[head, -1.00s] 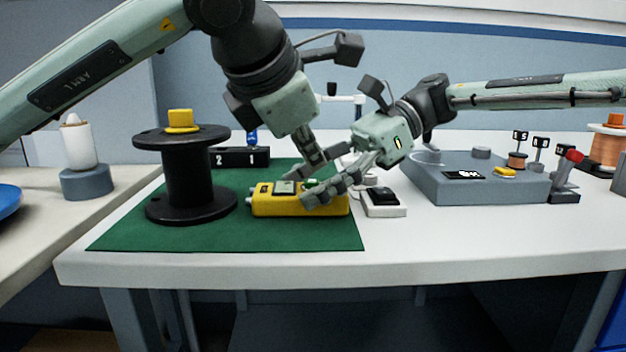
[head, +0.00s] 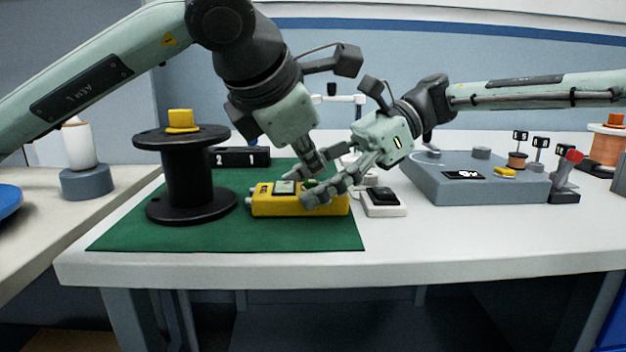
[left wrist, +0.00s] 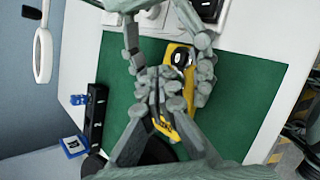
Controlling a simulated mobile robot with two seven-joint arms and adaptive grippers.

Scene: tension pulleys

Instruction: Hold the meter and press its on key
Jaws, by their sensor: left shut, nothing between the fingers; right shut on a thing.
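The yellow meter (head: 275,203) lies on the green mat (head: 290,238) near its right edge, its grey display facing up. It also shows in the left wrist view (left wrist: 178,55). My right gripper (head: 322,193) comes from the right and is shut on the meter's right part. My left gripper (head: 305,178) is shut and empty, pointing down just over the meter, close to a green spot on its top. Whether its tips touch a key cannot be told, because the fingers of both grippers hide that part.
A large black spool (head: 187,178) with a yellow block on top stands left of the meter. A black box numbered 2 and 1 (head: 240,157) is behind. A white-based black switch (head: 384,200) and a grey machine (head: 475,180) stand to the right. The front mat is clear.

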